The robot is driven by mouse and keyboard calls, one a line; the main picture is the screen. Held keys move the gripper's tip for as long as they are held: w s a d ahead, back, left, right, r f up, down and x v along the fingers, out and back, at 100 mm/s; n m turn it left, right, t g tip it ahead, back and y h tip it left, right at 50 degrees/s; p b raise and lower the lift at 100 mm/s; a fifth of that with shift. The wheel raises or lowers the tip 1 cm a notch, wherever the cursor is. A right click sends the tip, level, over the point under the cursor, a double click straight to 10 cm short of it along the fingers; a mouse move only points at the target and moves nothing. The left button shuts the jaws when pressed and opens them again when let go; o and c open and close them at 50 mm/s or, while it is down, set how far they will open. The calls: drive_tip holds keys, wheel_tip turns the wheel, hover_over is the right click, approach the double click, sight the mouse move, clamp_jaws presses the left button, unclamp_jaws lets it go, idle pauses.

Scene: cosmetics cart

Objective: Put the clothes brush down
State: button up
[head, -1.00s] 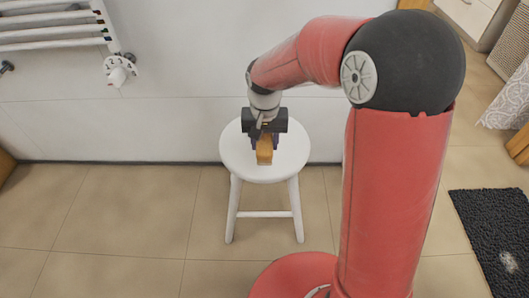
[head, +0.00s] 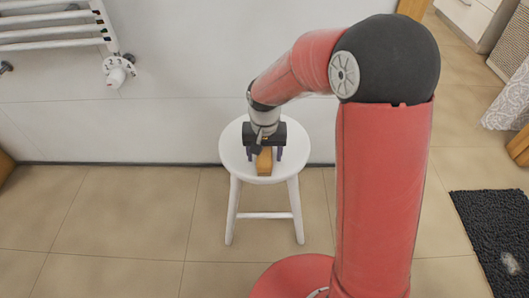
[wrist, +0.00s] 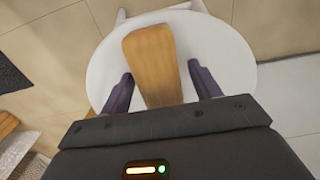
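The clothes brush (head: 264,162), with a tan wooden body, lies on the round white stool (head: 234,160). In the wrist view the brush (wrist: 152,62) points away from my gripper over the white seat (wrist: 222,45). My gripper (head: 265,155) is low over the seat, with its dark fingers on either side of the brush. In the wrist view the fingers of my gripper (wrist: 163,84) are spread, with a gap between each one and the brush. The near end of the brush is hidden behind the gripper's body in the wrist view.
The stool stands near the white wall (head: 180,120) on a tiled floor. A white towel radiator (head: 50,32) hangs at the upper left. A dark mat (head: 490,225) lies on the floor at the right. Floor left of the stool is clear.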

sight(265, 150)
wheel_tip(265, 150, up, 12)
drive_tip(key=r+p, duration=0.1)
drive_tip(key=p, duration=0.1)
drive_tip(key=s+d+r+t, duration=0.2)
drive_tip(key=s+d+r, duration=0.1)
drive_tip(key=s+d, duration=0.4)
drive_tip(key=s+d+r+t, duration=0.3)
drive_tip(key=s+d, duration=0.3)
drive_tip(key=s, duration=0.7)
drive_tip(key=shift+d+r+t, duration=0.3)
drive_tip(key=shift+d+r, duration=0.1)
drive_tip(key=shift+r, duration=0.05)
drive_tip(key=shift+o, duration=0.4)
